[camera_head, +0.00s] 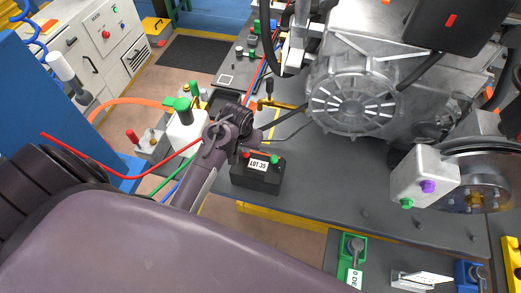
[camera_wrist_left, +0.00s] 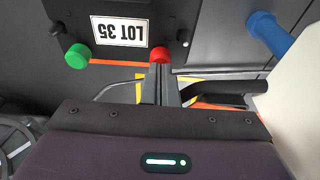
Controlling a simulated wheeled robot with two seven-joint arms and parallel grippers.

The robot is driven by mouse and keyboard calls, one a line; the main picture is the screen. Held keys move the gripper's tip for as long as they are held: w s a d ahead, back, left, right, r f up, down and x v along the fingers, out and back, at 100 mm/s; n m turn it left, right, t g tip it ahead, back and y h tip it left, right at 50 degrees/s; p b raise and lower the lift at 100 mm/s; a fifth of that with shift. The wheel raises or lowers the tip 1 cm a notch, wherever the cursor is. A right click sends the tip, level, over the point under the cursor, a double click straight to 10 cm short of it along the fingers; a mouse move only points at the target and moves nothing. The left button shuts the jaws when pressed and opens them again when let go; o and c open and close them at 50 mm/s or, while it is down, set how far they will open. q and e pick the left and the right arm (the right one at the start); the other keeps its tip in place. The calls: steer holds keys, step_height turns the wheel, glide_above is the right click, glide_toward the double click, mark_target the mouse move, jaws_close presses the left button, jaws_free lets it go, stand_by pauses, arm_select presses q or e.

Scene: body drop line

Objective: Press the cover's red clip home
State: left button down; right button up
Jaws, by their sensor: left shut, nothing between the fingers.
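A black cover with a white "LOT 35" label (camera_head: 255,183) sits on the dark bench, in the middle of the head view. My own arm partly hides the head view.
A large grey motor (camera_head: 355,100) stands behind and right of the cover. A white bottle with a green top (camera_head: 187,130) is to the left. A white block with a purple knob (camera_head: 424,178) and a disc is at right. The bench front right of the cover is bare.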

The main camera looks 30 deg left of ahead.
arm_select(q)
steer(key=shift+f+p, duration=0.15)
steer(key=shift+p, duration=0.35)
stand_by(0.7)
steer(key=c, duration=2.1)
jaws_free()
steer(key=o, duration=0.6)
steer(key=shift+s, duration=0.1)
steer(key=shift+r, duration=0.3)
steer(key=shift+w+p+v, duration=0.25)
steer(key=shift+p+v, duration=0.35)
steer(key=shift+v, duration=0.7)
steer(key=shift+w+v, duration=0.15)
steer(key=shift+v, duration=0.55)
steer(key=shift+w+v, duration=0.15)
steer(key=shift+v, duration=0.6)
steer(key=shift+w+a, duration=0.1)
steer(key=shift+a, duration=0.05)
